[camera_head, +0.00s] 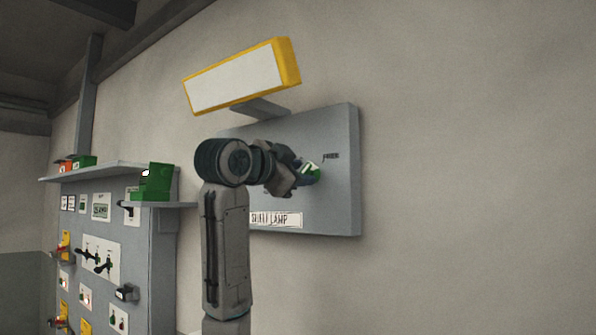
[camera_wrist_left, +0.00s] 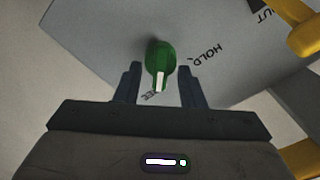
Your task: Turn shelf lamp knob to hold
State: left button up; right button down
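The shelf lamp knob (camera_wrist_left: 161,55) is green with a white pointer stripe. In the left wrist view its stripe points down toward a partly hidden label ending in "EE"; the "HOLD" label (camera_wrist_left: 206,55) is to its right. In the head view the knob (camera_head: 314,169) shows just past my left gripper (camera_head: 300,176), on the grey panel (camera_head: 342,200) marked "SHELF LAMP". In the left wrist view my left gripper (camera_wrist_left: 159,72) is open, one finger on each side of the knob, with visible gaps. My right gripper is not in view.
A yellow-framed white sign box (camera_head: 236,82) juts out on a bracket above the panel. At left, a grey control cabinet (camera_head: 141,265) carries switches, and a shelf (camera_head: 105,171) holds green boxes. The wall right of the panel is bare.

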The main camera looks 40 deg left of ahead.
pick_arm(q)
grip_shut()
jog(key=shift+f+n, duration=0.1)
jog(key=shift+n, duration=0.2)
jog(key=shift+a+n+b, duration=0.15)
jog(key=shift+n+b, duration=2.85)
jog(key=shift+n, duration=1.35)
jog(key=shift+a+n+b, duration=0.1)
jog(key=shift+n+b, duration=2.85)
jog(key=shift+n, duration=1.4)
